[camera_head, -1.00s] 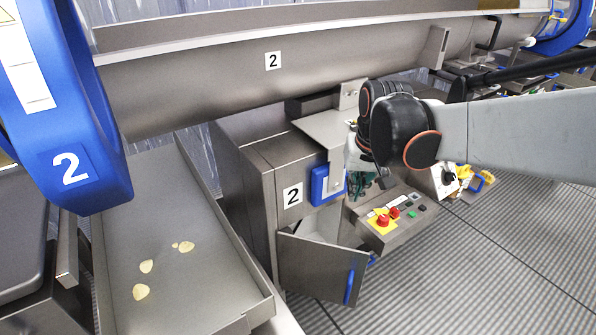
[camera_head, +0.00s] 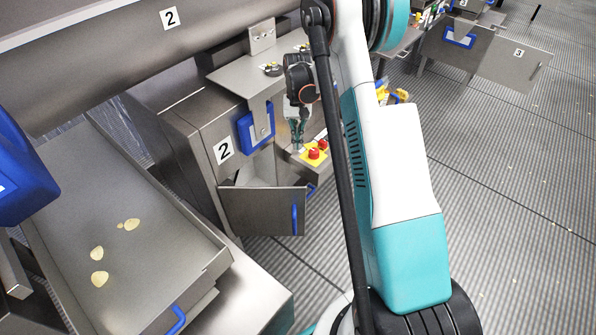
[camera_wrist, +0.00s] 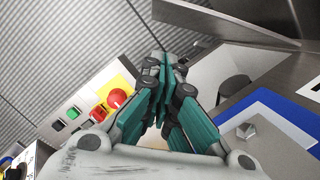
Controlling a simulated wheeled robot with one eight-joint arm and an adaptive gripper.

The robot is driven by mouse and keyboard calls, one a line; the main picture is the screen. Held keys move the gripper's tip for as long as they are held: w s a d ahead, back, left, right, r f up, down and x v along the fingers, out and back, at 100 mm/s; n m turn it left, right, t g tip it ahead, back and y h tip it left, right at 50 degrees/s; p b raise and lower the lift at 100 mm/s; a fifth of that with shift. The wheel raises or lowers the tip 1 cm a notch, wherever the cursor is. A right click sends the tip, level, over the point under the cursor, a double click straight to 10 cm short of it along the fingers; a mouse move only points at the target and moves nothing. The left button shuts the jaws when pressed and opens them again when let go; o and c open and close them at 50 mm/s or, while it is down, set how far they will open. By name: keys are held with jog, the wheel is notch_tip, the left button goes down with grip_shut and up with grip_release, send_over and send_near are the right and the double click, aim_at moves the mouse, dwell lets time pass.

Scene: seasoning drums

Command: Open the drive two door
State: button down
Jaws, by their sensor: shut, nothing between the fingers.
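The drive two cabinet (camera_head: 195,125) bears a white "2" label (camera_head: 223,150). Its metal door (camera_head: 262,212) stands open, swung out from the cabinet's lower front, with a blue handle (camera_head: 294,219) near its free edge. Part of the inside shows above the door. My gripper (camera_head: 297,143) is up at the cabinet front, above and behind the door and apart from its handle. In the wrist view, my gripper (camera_wrist: 164,62) has its teal fingers closed together and empty. A grey panel, likely the open door (camera_wrist: 222,18), lies beyond the fingertips there.
A control box with red buttons on yellow (camera_head: 314,152) is close beside my gripper; it also shows in the wrist view (camera_wrist: 115,97). A blue-framed plate (camera_head: 256,128) is on the cabinet. A tray (camera_head: 130,255) holds several chips. Open ribbed floor (camera_head: 510,200) lies right.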

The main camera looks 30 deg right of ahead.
jog(key=s+a+f+b, duration=0.2)
jog(key=s+f+b, duration=0.2)
jog(key=f, duration=0.6)
jog(key=shift+s+a+f, duration=0.35)
jog(key=shift+s+a, duration=0.05)
jog(key=shift+s, duration=0.4)
